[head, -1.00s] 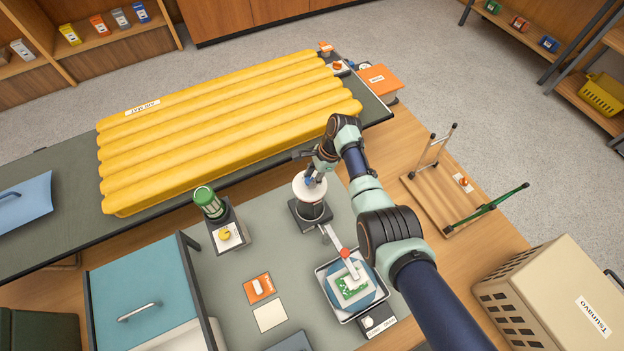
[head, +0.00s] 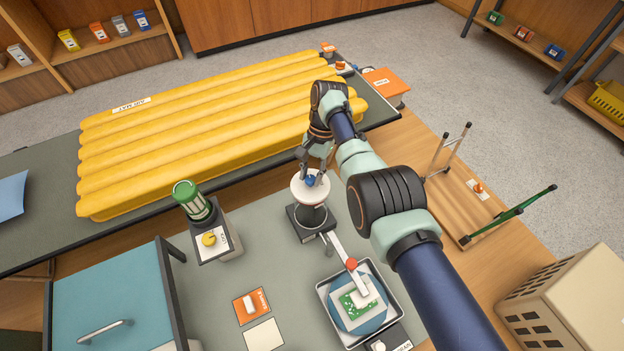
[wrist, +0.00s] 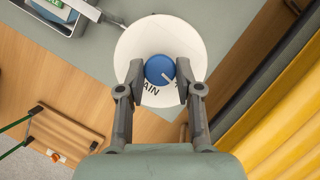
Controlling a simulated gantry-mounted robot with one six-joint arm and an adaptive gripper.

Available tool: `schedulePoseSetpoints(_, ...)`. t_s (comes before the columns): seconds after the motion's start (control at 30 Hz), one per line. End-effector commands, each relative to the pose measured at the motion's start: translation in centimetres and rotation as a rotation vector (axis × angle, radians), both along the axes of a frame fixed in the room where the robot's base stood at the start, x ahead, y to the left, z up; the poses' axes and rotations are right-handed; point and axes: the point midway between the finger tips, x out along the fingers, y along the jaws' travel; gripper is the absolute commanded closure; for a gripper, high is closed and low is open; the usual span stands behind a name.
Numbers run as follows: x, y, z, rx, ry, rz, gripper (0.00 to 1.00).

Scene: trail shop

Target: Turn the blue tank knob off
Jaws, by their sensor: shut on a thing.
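The blue knob (head: 310,181) sits on a round white plate (head: 298,192) on top of a dark upright tank (head: 312,217). In the wrist view the blue knob (wrist: 159,69) has a white pointer line aimed to the lower right. Black lettering ending in "AIN" shows on the white plate (wrist: 150,32) below it, partly hidden by my fingers. My gripper (head: 314,172) reaches down over the plate, and in the wrist view its two fingers (wrist: 160,74) are shut on the knob from both sides.
A green-capped canister with a yellow knob (head: 209,239) stands left of the tank. The yellow air mat (head: 200,135) lies close behind my gripper.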

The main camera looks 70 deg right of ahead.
Motion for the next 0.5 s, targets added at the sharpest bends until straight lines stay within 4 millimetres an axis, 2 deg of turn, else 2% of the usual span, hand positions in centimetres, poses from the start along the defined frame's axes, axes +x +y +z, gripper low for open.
schedulePoseSetpoints(0.03, 0.02, -0.01, -0.47, -0.002, 0.0, 0.014, 1.0)
schedulePoseSetpoints(0.5, 0.0, 0.02, -0.22, -0.001, 0.002, 0.053, 1.0)
